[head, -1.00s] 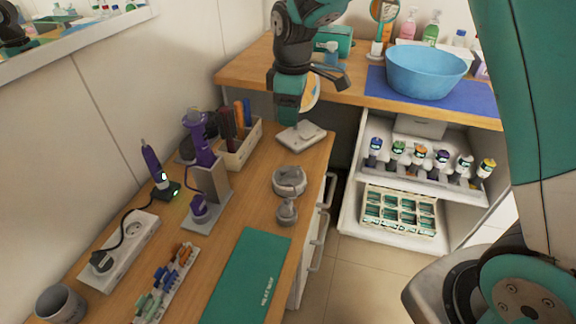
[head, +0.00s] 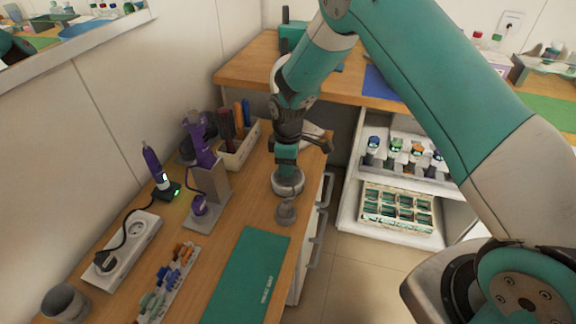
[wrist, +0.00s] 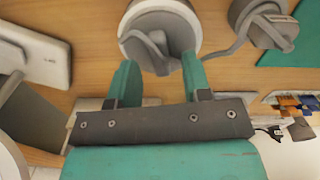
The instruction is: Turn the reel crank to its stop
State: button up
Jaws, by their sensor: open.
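The reel (head: 288,187) is a round pale grey drum standing on the wooden counter, with my gripper (head: 287,170) directly above it. In the wrist view, the reel (wrist: 185,17) has a grey crank (wrist: 150,45) on its face. My gripper's two teal fingers (wrist: 160,72) are apart, one on either side of the crank's near end. I cannot tell whether either finger touches it. In the head view, my gripper hides most of the reel's top and the crank.
A smaller grey round piece (head: 286,212) stands in front of the reel. A green mat (head: 245,275) lies nearer. A purple tool on a stand (head: 205,175) and a power strip (head: 125,245) are to the left. Drawer handles (head: 325,190) line the counter's right edge.

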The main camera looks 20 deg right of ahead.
jog(key=shift+f, duration=0.9)
jog(key=shift+c, duration=0.4)
grip_shut()
